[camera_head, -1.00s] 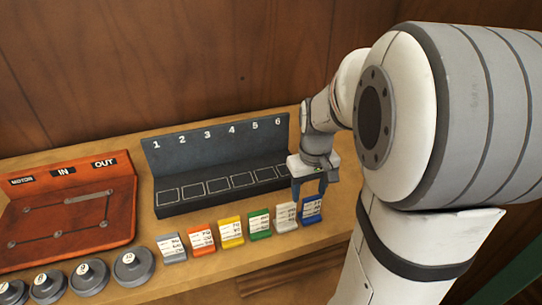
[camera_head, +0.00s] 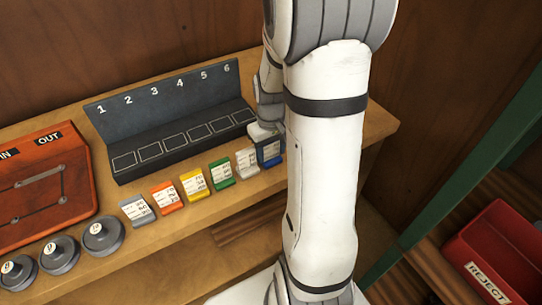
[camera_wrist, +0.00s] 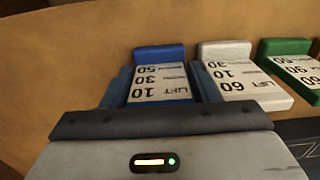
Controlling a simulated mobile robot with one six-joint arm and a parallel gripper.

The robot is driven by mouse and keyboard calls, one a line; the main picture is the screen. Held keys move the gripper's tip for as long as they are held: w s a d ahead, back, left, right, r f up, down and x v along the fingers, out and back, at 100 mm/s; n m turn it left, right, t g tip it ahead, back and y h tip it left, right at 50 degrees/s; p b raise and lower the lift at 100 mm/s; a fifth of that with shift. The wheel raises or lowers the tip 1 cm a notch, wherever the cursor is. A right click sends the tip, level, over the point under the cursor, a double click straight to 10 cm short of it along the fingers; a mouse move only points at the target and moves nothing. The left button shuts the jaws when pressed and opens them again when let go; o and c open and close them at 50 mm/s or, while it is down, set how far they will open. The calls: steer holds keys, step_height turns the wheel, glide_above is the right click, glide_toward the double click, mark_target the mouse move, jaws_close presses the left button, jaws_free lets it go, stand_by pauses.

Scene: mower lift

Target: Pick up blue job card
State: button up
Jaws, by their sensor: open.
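The blue job card (camera_head: 270,158) stands at the right end of a row of coloured cards on the wooden bench, partly hidden by my gripper (camera_head: 266,143). In the wrist view the blue card (camera_wrist: 160,88) lies between the two dark fingers of my gripper (camera_wrist: 163,78), one along each side. The jaws are open around it. Whether the fingers touch its sides cannot be told. Its label reads LIFT with several numbers.
A white card (camera_wrist: 240,75) is close beside the right finger, with a green card (camera_wrist: 295,65) beyond. A dark numbered rack (camera_head: 165,110) stands behind the row. A red REJECT bin (camera_head: 500,250) is at the lower right.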

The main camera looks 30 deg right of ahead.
steer(key=shift+c, duration=0.2)
steer(key=c, duration=0.6)
steer(key=shift+r, duration=0.15)
